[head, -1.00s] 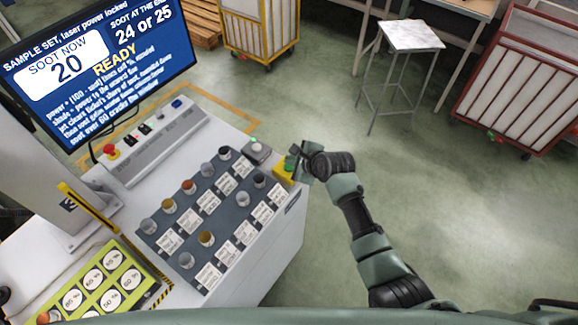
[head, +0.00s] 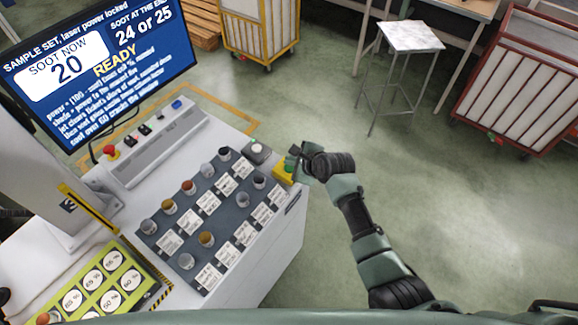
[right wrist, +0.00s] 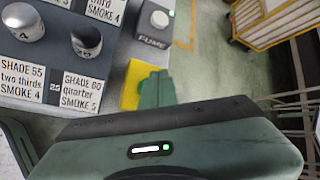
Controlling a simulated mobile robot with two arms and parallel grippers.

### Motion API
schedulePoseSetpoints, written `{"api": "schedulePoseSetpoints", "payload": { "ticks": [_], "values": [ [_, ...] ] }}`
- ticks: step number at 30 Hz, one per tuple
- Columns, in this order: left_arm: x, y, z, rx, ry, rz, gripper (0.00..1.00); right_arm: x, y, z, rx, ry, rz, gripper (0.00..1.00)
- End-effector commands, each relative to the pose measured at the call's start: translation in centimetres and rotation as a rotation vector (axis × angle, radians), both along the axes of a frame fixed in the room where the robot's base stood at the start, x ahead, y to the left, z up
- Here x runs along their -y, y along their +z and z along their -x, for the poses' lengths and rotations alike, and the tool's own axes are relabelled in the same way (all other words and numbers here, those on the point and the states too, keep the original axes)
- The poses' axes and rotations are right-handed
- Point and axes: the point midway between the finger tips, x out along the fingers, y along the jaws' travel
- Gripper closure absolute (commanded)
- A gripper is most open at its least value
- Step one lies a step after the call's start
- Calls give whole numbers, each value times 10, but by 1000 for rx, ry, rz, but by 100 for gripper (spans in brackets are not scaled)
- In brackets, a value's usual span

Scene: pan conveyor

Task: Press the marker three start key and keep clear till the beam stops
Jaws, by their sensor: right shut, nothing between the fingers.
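My right gripper (head: 294,160) is shut and empty at the right corner of the console (head: 283,222). It is over or right beside a small yellow block (head: 281,177) on that corner; I cannot tell whether they touch. In the right wrist view the green fingers (right wrist: 157,90) partly cover the yellow block (right wrist: 132,84), so any key on it is hidden. The machine post (head: 69,207) carries a 3. The screen (head: 100,72) reads READY, soot now 20, laser power locked. My left gripper is out of view.
Several labelled knobs or jars stand on a dark panel (head: 152,238). Beside the yellow block is a grey box marked FUME (right wrist: 153,22), with a green light. A red button (head: 110,151) and blue button (head: 177,104) sit on the rear strip.

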Motion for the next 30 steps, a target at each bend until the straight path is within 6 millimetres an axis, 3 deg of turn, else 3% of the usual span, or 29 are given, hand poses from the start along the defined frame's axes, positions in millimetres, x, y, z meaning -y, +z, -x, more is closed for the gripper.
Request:
{"api": "schedulePoseSetpoints", "payload": {
  "ticks": [30],
  "values": [
    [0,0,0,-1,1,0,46,0,-9,0,0,-1,-1,100]
  ]
}}
